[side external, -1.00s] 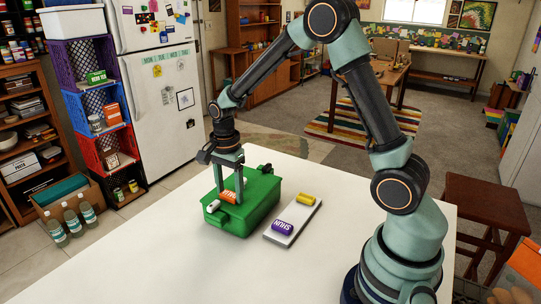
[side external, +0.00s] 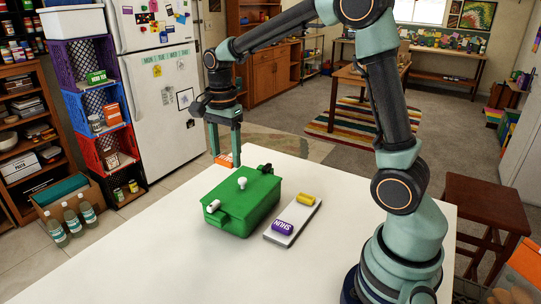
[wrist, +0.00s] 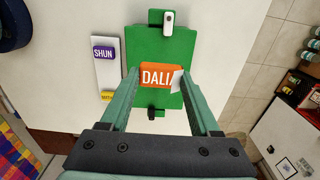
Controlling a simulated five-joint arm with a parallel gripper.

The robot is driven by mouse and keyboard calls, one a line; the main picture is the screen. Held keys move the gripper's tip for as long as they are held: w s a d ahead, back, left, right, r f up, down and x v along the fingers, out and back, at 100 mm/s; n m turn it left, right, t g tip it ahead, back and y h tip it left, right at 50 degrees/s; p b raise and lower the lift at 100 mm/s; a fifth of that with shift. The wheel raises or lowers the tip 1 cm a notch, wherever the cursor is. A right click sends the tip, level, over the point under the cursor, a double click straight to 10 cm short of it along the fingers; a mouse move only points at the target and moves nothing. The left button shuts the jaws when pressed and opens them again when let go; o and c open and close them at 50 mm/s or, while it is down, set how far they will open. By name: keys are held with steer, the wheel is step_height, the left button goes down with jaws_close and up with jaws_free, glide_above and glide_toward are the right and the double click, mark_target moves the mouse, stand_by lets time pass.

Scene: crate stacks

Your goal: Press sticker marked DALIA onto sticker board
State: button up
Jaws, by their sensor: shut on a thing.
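My gripper (side external: 226,156) is shut on an orange sticker (side external: 223,161) and holds it in the air, beyond the green box. In the wrist view the sticker (wrist: 155,77) sits between the fingertips and reads "DALI"; a white piece at its right end hides any last letter. A pale narrow board (side external: 297,222), which looks like the sticker board, lies flat on the white table to the right of the green box. It carries a purple sticker marked SHUN (side external: 282,228) at its near end and a yellow one (side external: 306,199) at its far end, with a bare stretch between.
The closed green box (side external: 262,208) stands next to the board, with a white knob (side external: 242,183) on top and a white handle (side external: 213,206) at one end. The white table (side external: 160,255) is otherwise clear around them. Crates and a fridge stand beyond the table.

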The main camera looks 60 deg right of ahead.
step_height(320, 180, up, 9)
glide_above(295, 215)
step_height(295, 215, down, 19)
steer(key=shift+f, duration=2.9)
steer(key=shift+f, duration=0.5)
steer(key=o, duration=1.4)
steer(key=shift+c, duration=0.2)
steer(key=shift+r, duration=3)
